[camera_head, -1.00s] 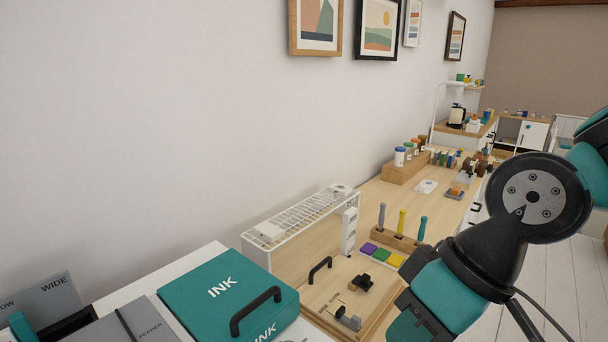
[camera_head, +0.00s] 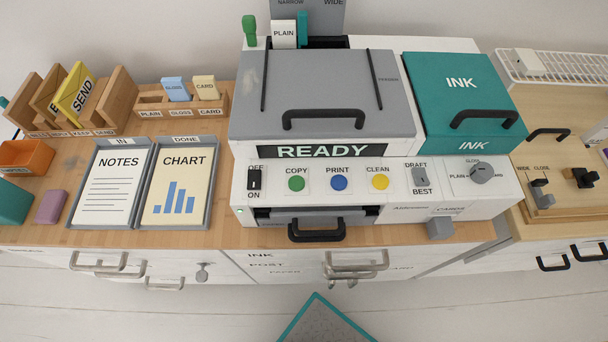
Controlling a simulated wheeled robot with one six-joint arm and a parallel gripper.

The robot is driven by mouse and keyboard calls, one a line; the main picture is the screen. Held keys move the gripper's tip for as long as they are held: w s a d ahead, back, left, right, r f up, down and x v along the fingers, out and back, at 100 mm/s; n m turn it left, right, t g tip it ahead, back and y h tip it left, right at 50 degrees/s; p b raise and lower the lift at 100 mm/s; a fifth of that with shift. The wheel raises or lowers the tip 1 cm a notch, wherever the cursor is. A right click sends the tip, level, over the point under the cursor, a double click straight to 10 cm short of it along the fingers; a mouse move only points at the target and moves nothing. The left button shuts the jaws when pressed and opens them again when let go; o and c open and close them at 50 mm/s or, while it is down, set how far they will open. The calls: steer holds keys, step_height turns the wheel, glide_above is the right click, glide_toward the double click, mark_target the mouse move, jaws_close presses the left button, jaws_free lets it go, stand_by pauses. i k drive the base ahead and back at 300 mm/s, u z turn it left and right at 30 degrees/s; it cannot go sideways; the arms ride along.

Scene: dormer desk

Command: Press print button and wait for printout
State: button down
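The grey and white printer (camera_head: 410,202) stands in the middle of the desk. Its dark display (camera_head: 318,151) reads READY. The blue PRINT button (camera_head: 339,183) sits between the green COPY button (camera_head: 296,183) and the yellow CLEAN button (camera_head: 380,181). A black power switch (camera_head: 254,179) is at the left of the row, with a small green light below it. The output slot (camera_head: 318,213) is at the front, above a black handle (camera_head: 316,232). I see no printed sheet on it. My gripper is not in view.
Left of the printer lie an IN tray with a NOTES sheet (camera_head: 111,186) and a DONE tray with a CHART sheet (camera_head: 177,185). The teal INK lid (camera_head: 430,90) and knobs are at the right. Drawer handles (camera_head: 357,263) stick out in front.

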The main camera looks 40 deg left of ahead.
mark_target(339, 182)
steer(key=u, duration=1.25)
